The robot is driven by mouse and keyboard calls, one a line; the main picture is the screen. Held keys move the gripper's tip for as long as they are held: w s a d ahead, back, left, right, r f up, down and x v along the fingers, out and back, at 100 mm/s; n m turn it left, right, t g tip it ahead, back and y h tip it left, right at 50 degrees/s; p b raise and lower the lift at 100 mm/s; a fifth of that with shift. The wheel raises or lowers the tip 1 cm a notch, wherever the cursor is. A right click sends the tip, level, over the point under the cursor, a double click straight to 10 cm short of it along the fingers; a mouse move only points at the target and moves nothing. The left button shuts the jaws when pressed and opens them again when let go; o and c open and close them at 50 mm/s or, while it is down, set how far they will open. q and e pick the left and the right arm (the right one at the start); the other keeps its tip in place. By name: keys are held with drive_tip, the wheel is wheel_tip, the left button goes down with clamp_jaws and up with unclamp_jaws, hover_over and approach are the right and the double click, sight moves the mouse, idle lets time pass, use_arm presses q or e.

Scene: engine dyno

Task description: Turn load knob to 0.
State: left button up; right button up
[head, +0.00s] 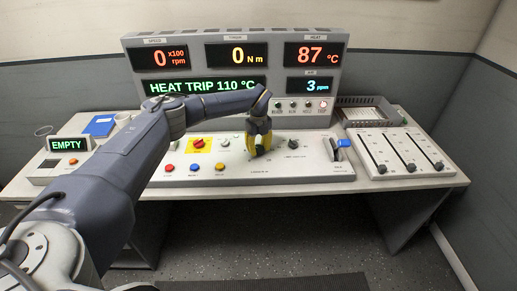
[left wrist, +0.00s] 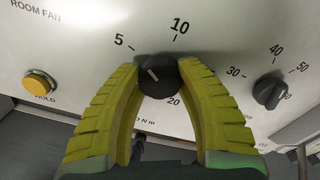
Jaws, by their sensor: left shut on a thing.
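The load knob (left wrist: 158,76) is a round black knob with a white pointer line, seen in the left wrist view. Its line points to the upper left, roughly toward the printed 5; 10 and 20 also show on its scale. My left gripper (left wrist: 157,82), with yellow ribbed fingers, is shut on this knob, one finger at each side. In the head view the left gripper (head: 259,151) reaches down to the white console panel (head: 230,174), and its fingers hide the knob. The torque display (head: 237,55) reads 0 N m. My right gripper is not in view.
A second black knob (left wrist: 270,91), marked 30, 40 and 50, is to the right. A yellow HOLD button (left wrist: 39,83) is at the left. The head view shows a red knob on a yellow plate (head: 198,143), a blue-ended lever (head: 343,143) and a slider box (head: 400,152).

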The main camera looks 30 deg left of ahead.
sight(259, 148)
use_arm(q)
drive_tip(key=n, duration=0.4)
drive_tip(key=shift+n, duration=0.3)
drive_tip(key=n, duration=0.3)
drive_tip(key=shift+n, duration=0.4)
drive_tip(key=n, duration=0.4)
drive_tip(key=shift+n, duration=2.1)
drive_tip(key=o, duration=1.3)
drive_tip(key=shift+r, duration=6)
